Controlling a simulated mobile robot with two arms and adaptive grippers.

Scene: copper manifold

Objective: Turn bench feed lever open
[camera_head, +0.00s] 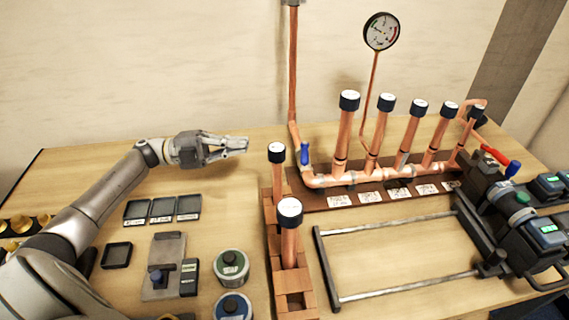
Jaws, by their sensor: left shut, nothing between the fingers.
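A copper manifold (352,179) runs along the back of the bench with several upright capped copper pipes. A blue lever (304,153) stands upright at its left end, beside the foot of the copper riser (293,75) from the wall. A red lever (499,159) with a blue tip slants down to the right at the manifold's right end. I cannot tell by label which one is the bench feed lever. My left gripper (244,145) is shut and empty, left of the blue lever and apart from it, pointing right. My right gripper is not in view.
Two capped copper pipes (289,240) stand in a wooden rack in front of the manifold. A gauge (381,32) rises behind it. A metal rail frame (395,225) and black devices fill the right. Black trays (163,210) and round tins (231,266) lie front left.

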